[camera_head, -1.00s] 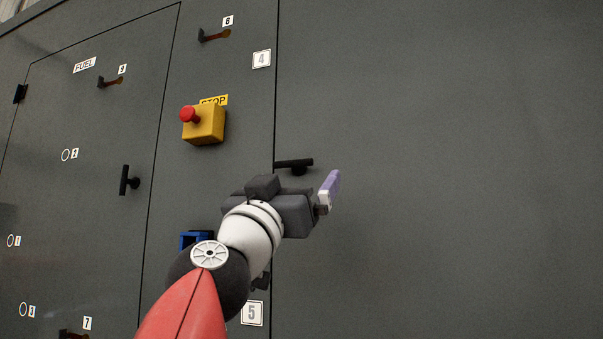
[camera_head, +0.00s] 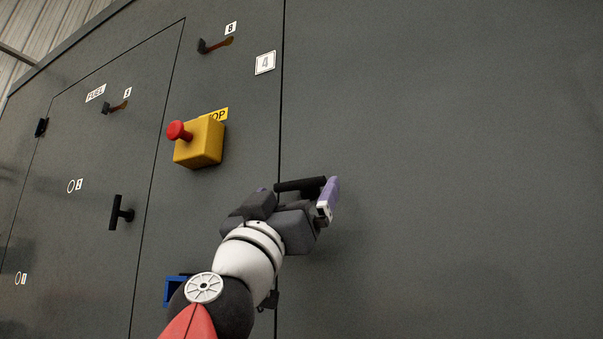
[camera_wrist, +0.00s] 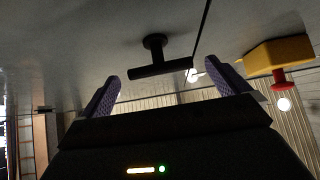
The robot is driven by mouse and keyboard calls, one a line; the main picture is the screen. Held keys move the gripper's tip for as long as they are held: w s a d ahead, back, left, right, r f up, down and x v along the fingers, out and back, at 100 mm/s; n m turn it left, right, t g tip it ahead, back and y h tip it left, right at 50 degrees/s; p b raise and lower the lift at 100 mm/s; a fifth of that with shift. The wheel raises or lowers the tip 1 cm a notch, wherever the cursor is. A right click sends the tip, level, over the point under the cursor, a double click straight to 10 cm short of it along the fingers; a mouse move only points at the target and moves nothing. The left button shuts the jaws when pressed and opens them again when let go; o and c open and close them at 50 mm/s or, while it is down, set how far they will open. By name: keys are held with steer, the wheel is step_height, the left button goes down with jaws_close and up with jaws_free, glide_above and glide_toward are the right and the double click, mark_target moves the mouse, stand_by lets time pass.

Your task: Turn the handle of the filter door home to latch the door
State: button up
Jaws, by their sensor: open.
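The black T-shaped handle (camera_head: 300,184) stands out from the large grey panel on the right, which I take to be the filter door (camera_head: 430,200). Its bar lies about level, with its left end at the door seam. My gripper (camera_head: 297,189) is open, with one purple finger towards each end of the bar. In the wrist view the handle (camera_wrist: 160,68) shows whole, ahead of and between the two fingers (camera_wrist: 166,72), with gaps at both ends. I see no contact. My gripper hides part of the handle's base in the head view.
A yellow stop box (camera_head: 199,143) with a red button juts out up and left of my gripper. Another T-handle (camera_head: 120,212) stands upright on the fuel door. A blue part (camera_head: 175,290) is partly behind my arm. The right panel is otherwise bare.

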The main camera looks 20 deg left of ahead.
mark_target(297, 187)
steer(key=p+x, duration=0.1)
steer(key=x, duration=0.2)
steer(key=shift+w+r+p, duration=0.15)
steer(key=shift+r+p, duration=0.1)
steer(key=shift+p, duration=0.1)
